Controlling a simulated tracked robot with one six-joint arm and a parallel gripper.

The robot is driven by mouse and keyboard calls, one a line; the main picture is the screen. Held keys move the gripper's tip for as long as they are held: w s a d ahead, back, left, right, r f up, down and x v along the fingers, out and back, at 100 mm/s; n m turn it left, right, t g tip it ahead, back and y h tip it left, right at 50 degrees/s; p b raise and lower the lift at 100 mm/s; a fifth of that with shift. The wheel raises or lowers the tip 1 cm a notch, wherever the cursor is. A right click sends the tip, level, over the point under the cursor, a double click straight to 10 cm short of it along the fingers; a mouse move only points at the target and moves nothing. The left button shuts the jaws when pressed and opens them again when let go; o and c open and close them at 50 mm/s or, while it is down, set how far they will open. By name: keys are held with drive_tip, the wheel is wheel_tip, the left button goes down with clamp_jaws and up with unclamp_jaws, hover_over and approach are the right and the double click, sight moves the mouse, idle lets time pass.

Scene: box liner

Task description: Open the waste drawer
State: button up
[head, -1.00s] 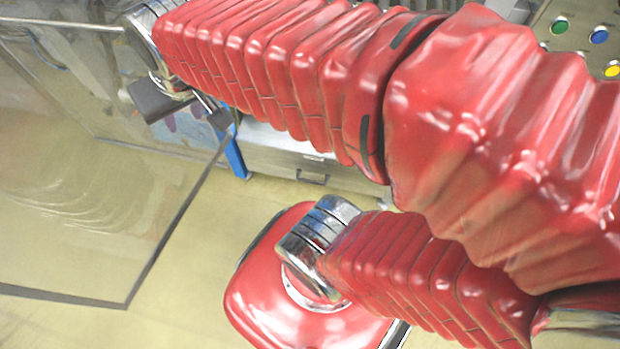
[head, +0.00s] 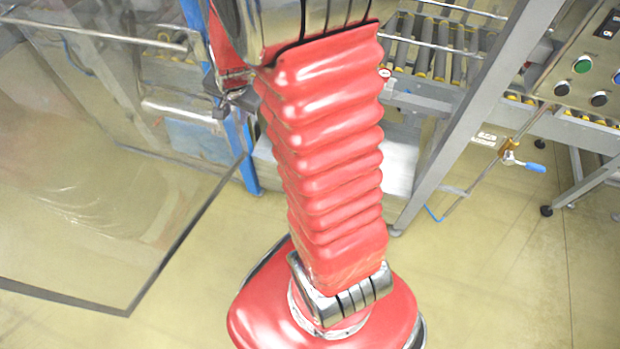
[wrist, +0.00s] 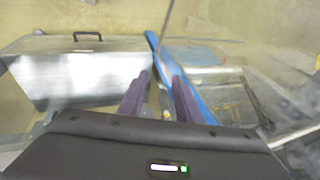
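The waste drawer appears as a silvery metal box (wrist: 85,75) with a black handle (wrist: 88,36) on its edge at upper left of the wrist view. In the head view my arm hides most of it; a bare metal part (head: 400,165) shows right of the arm. My gripper (wrist: 159,80) points its two purplish fingers forward with a gap between them and nothing visibly held. In the picture, the fingers lie right of the box and below the handle, apart from the handle. How far the drawer is pulled out I cannot tell.
A blue post (wrist: 185,80) stands just beyond the fingers. A clear panel with a dark edge (head: 185,235) fills the left of the head view. A grey frame leg (head: 460,120), rollers (head: 440,45) and a blue-handled valve (head: 525,163) are on the right. Floor is open at lower right.

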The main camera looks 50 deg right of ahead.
drive_tip(key=s+d+f+m+g, duration=0.15)
drive_tip(key=d+f+m, duration=0.45)
drive_tip(key=f, duration=0.6)
drive_tip(key=s+d+f+m, duration=0.25)
drive_tip(key=d+f, duration=0.45)
drive_tip(key=f, duration=0.5)
drive_tip(key=s+d+f+m, duration=0.1)
drive_tip(key=s+f+m, duration=0.2)
drive_tip(key=f, duration=0.4)
drive_tip(key=s+d+f+m+g, duration=0.1)
drive_tip(key=s+f+m, duration=0.2)
drive_tip(key=s+f, duration=0.3)
drive_tip(key=s+d+f+m+h, duration=0.1)
drive_tip(key=s+f+m, duration=0.2)
drive_tip(key=f, duration=0.6)
drive_tip(key=shift+s+d+f+g, duration=0.25)
drive_tip(key=shift+s+g, duration=0.1)
drive_tip(key=shift+s, duration=0.4)
drive_tip(key=shift+f, duration=0.1)
drive_tip(key=shift+w+d+f, duration=0.15)
drive_tip(key=shift+d+f, duration=0.25)
drive_tip(key=shift+f, duration=1.8)
drive_tip(key=shift+w+d+f, duration=0.2)
drive_tip(key=shift+d+f, duration=0.2)
drive_tip(key=shift+f, duration=1.85)
drive_tip(key=shift+w+d+f, duration=0.15)
drive_tip(key=shift+d+f, duration=0.25)
drive_tip(key=shift+f, duration=1.8)
drive_tip(key=shift+c, duration=0.2)
clamp_jaws()
